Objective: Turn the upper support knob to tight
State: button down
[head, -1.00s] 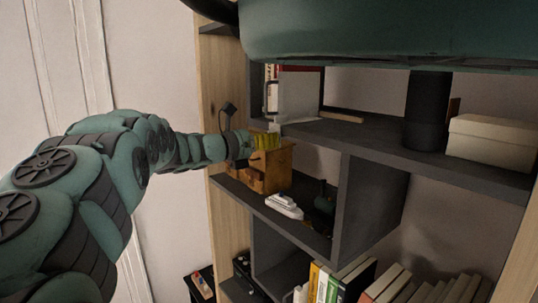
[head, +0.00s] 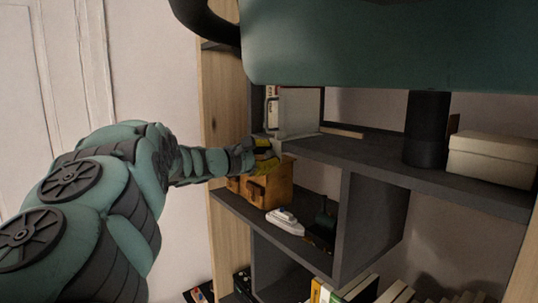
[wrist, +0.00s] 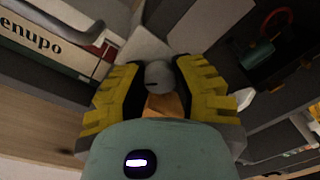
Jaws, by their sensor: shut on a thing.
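A small rounded grey knob-like piece (wrist: 158,76) sits between the yellow-padded fingers of my gripper (wrist: 160,68) in the wrist view. I cannot tell for sure that it is the upper support knob, and no tight marking shows. An orange-brown surface (wrist: 164,105) lies just below it. In the head view my gripper (head: 266,161) is at the top of an orange-brown wooden box-like thing (head: 272,187) on a dark shelf. The grey piece is hidden there by the fingers. My gripper is shut on it.
A white toy boat (head: 286,222) stands right of the wooden thing, beside a dark green object (head: 323,222). A shelf board (head: 400,170) and divider (head: 366,225) are close on the right. A white box (head: 492,155) stands farther right. Books (wrist: 60,45) are near my fingers.

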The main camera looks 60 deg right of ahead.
jog(key=m, duration=0.3)
jog(key=shift+s+d+m, duration=0.1)
jog(key=shift+s+m, duration=0.15)
jog(key=shift+m, duration=0.05)
jog(key=shift+m+t+b, duration=0.3)
jog(key=shift+m+b, duration=0.15)
jog(key=shift+m, duration=1.35)
jog(key=c, duration=0.7)
grip_release()
jog(key=shift+w, duration=0.1)
jog(key=shift+w, duration=0.1)
